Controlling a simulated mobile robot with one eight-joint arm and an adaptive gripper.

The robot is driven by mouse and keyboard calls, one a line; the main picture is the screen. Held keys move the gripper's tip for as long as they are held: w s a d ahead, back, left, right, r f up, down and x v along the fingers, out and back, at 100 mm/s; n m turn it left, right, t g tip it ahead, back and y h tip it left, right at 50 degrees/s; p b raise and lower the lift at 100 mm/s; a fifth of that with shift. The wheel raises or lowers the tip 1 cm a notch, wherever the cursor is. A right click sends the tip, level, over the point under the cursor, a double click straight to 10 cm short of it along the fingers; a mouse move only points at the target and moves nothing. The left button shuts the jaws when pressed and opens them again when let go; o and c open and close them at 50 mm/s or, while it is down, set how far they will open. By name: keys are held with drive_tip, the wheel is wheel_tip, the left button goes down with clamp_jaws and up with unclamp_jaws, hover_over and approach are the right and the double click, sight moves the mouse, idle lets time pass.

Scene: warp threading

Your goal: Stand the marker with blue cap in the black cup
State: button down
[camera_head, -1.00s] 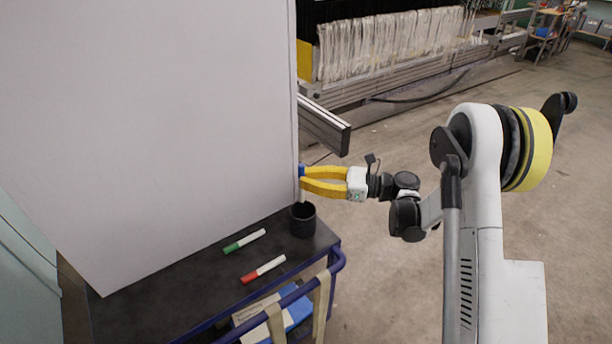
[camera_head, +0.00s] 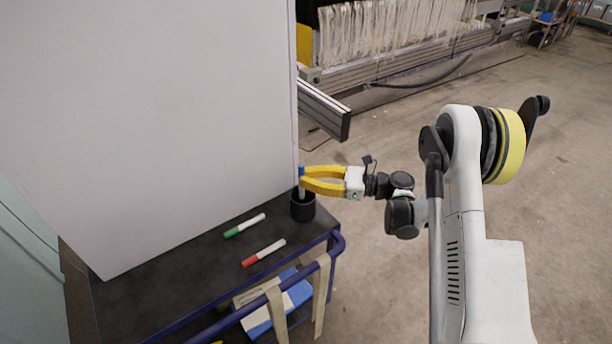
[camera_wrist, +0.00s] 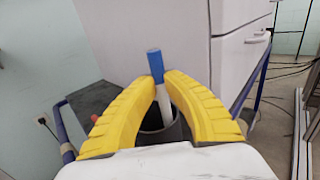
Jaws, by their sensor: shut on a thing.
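The marker with blue cap (camera_head: 301,183) is upright, with its blue end on top and its white body below. My gripper (camera_head: 303,179) is shut on it near the cap. The black cup (camera_head: 303,209) stands on the dark cart top, at its right end. In the wrist view the marker (camera_wrist: 158,88) is between the yellow fingertips (camera_wrist: 158,84), and its white lower part reaches into the mouth of the cup (camera_wrist: 153,133). Whether its lower end touches the cup's bottom is hidden.
A green-capped marker (camera_head: 245,225) and a red-capped marker (camera_head: 264,253) lie on the black cart top (camera_head: 190,270). A large white panel (camera_head: 150,120) stands behind them. A grey metal beam (camera_head: 323,108) juts out behind my gripper. A blue rail (camera_head: 290,297) edges the cart.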

drive_tip(key=c, duration=1.5)
unclamp_jaws()
drive_tip(key=shift+o, duration=0.2)
drive_tip(key=s+d, duration=0.2)
drive_tip(key=d, duration=0.9)
drive_tip(key=shift+s+d, duration=0.2)
drive_tip(key=shift+d, duration=0.2)
